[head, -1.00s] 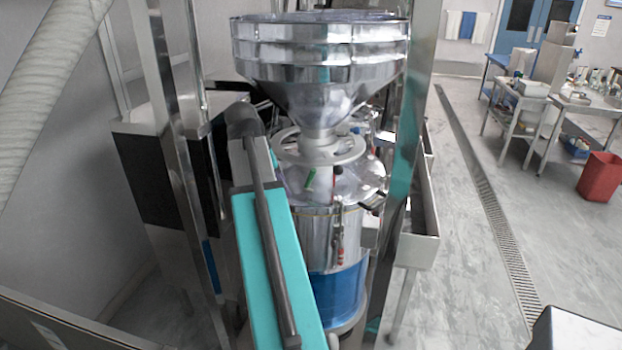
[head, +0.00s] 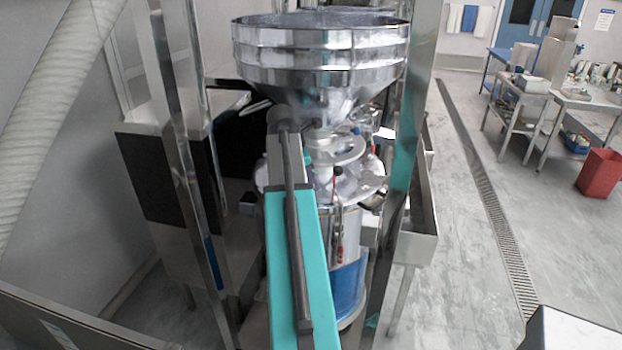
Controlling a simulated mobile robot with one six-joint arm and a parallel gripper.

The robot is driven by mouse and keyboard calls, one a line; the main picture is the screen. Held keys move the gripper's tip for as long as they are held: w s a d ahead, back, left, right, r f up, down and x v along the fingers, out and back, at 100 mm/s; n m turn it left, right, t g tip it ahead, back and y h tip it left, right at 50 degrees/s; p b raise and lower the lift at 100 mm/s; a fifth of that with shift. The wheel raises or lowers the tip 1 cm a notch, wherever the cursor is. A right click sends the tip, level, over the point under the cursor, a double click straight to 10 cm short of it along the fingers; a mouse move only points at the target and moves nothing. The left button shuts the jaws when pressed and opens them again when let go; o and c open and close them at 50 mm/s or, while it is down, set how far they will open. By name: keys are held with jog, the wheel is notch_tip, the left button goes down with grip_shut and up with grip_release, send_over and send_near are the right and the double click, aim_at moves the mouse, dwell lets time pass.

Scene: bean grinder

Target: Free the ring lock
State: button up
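A steel hopper (head: 320,62) stands above the grinder body (head: 350,225). A pale grey spoked ring (head: 350,150) sits around the narrow neck below the hopper; I take this to be the ring lock. Its left part is hidden behind my arm. Whether it is locked cannot be seen. A red-tipped lever (head: 335,180) hangs at the front of the grinder's lid, below the ring. My teal arm reaches up in front of the grinder's left side, its far joint beside the hopper's cone. My gripper cannot be made out; the arm's end is hidden or blends into the machine behind it.
Steel posts stand left (head: 170,120) and right (head: 408,130) of the grinder. A dark-sided cabinet (head: 165,180) is at the left. A steel trough (head: 415,225) runs along the right. Open floor with a drain grate (head: 490,205) and a red bin (head: 600,172) lie further right.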

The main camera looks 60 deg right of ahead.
jog(key=shift+d+f, duration=0.1)
jog(key=shift+f, duration=0.2)
